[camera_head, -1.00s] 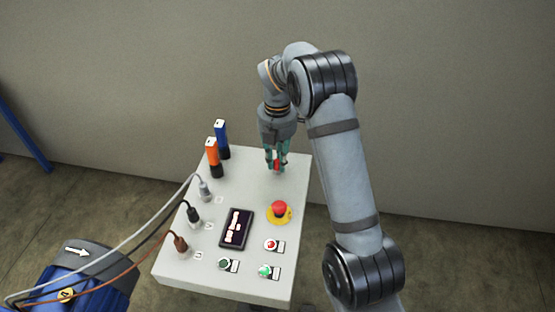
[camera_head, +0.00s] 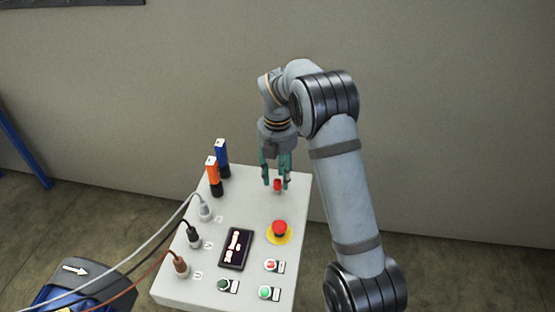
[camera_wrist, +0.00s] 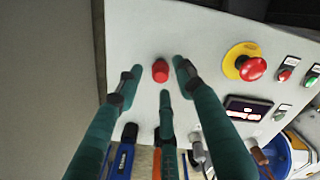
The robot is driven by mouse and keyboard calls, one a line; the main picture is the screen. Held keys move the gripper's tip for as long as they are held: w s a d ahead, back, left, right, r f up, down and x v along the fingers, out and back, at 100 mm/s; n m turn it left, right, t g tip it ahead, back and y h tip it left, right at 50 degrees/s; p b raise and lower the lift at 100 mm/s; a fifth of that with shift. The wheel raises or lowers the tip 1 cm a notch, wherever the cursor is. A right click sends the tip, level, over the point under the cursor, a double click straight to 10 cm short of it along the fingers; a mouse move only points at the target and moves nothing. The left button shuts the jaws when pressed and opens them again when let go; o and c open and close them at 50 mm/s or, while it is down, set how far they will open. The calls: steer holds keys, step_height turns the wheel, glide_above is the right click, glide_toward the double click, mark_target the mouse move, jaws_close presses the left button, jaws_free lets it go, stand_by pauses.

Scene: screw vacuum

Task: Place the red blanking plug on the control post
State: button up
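The red blanking plug (camera_head: 277,186) stands on the light grey top of the control post (camera_head: 252,195), near its far edge. It also shows in the wrist view (camera_wrist: 160,71), between my fingertips with gaps around it. My gripper (camera_head: 276,185) is open above the post top, its teal fingers spread around the plug and apart from it. In the wrist view the fingers (camera_wrist: 160,82) point toward the panel and none visibly touches the plug.
On the post are a red emergency button (camera_head: 279,229) on a yellow base, a dark display (camera_head: 236,248), several small buttons, and three cable plugs along the left side. Orange (camera_head: 214,177) and blue (camera_head: 222,158) upright pieces stand at the far left corner. A blue machine (camera_head: 75,285) is lower left.

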mark_target(278, 180)
step_height(278, 180, up, 10)
steer(key=p, duration=0.1)
steer(key=shift+r, duration=0.2)
steer(key=shift+f, duration=0.1)
